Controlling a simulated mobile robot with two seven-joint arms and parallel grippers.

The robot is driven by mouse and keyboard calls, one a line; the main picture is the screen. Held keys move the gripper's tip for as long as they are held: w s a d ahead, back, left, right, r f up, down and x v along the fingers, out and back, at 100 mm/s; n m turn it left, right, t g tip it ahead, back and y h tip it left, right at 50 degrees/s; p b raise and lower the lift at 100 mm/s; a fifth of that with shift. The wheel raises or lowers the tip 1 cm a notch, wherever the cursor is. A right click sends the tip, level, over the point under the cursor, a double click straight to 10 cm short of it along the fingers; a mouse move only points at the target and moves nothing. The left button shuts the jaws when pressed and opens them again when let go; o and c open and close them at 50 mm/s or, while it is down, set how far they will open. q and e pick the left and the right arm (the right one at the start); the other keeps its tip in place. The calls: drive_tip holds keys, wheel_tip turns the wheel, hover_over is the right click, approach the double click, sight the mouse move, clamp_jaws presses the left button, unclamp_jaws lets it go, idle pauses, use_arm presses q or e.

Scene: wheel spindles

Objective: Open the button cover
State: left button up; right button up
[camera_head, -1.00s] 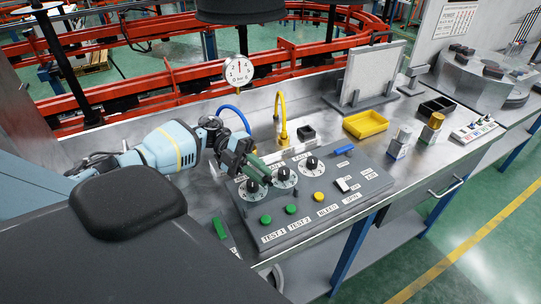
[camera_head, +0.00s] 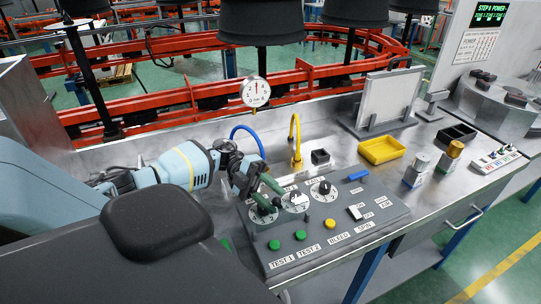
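My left gripper (camera_head: 270,194) reaches in from the left, over the left part of the grey control panel (camera_head: 345,241). Its two green fingers look apart, above the left dial (camera_head: 263,216) and beside the middle dial (camera_head: 295,199). I see nothing held between them. I cannot make out a button cover for certain. Green buttons (camera_head: 301,235), a yellow button (camera_head: 330,224) and a white switch (camera_head: 355,212) sit on the panel. A small control box (camera_head: 496,159) with little knobs lies at the far right. My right gripper is out of view.
A yellow hose (camera_head: 296,140), a small black box (camera_head: 320,157) and a yellow tray (camera_head: 382,150) stand behind the panel. Two small metal-and-coloured blocks (camera_head: 417,169) (camera_head: 450,156) stand right. The bench right of the panel is mostly clear.

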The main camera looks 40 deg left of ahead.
use_arm(q)
drive_tip(key=a+b, duration=0.1)
drive_tip(key=a, duration=0.2)
drive_tip(key=a+b, duration=0.2)
drive_tip(key=a, duration=0.2)
drive_tip(key=shift+w+a+r, duration=0.1)
drive_tip(key=shift+r, duration=0.1)
drive_tip(key=shift+a+r, duration=0.25)
drive_tip(key=shift+a, duration=0.1)
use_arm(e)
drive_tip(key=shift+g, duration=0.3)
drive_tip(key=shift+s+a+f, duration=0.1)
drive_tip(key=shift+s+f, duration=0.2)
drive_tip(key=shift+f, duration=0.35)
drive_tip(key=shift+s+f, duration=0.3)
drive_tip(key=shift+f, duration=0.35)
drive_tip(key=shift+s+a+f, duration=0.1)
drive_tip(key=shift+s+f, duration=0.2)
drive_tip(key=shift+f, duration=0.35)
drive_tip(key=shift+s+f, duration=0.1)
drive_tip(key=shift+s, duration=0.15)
